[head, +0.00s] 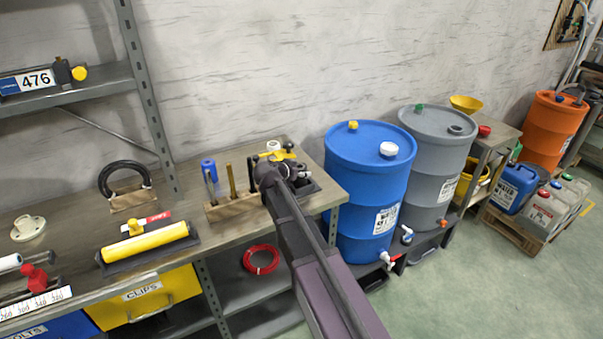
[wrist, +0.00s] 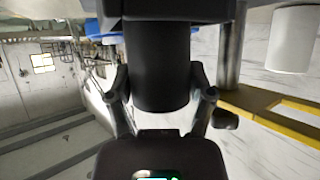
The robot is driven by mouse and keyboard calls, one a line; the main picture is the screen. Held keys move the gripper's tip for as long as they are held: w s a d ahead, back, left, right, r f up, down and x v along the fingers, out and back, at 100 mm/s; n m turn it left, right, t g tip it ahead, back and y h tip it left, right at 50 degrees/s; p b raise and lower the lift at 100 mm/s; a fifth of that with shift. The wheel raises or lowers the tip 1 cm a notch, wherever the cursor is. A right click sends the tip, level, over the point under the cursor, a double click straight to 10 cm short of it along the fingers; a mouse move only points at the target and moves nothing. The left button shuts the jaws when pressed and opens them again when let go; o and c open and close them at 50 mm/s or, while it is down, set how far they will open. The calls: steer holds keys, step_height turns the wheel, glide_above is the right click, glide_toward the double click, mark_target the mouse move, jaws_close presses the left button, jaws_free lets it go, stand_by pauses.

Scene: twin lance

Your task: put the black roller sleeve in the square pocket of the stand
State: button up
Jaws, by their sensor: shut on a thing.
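My gripper (wrist: 159,92) is shut on the black roller sleeve (wrist: 158,65), with one finger on each side of it in the wrist view. In the head view my gripper (head: 283,170) is at the bench's right end, and I cannot pick out the sleeve clearly there. A wooden block stand (head: 234,208) with several upright rods is on the bench just left of my gripper. The square pocket is not clearly visible.
A yellow roller (head: 146,241) lies left on the bench (head: 75,228). A blue drum (head: 368,180) stands close to the bench's right end.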

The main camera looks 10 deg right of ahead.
steer(key=shift+f, duration=0.1)
steer(key=o, duration=1.2)
steer(key=shift+s+a+r, duration=0.15)
steer(key=shift+r, duration=0.15)
steer(key=p+v, duration=0.5)
steer(key=v, duration=0.6)
steer(key=shift+p, duration=0.4)
steer(key=shift+s+a+r, duration=0.1)
steer(key=shift+s+a, duration=0.05)
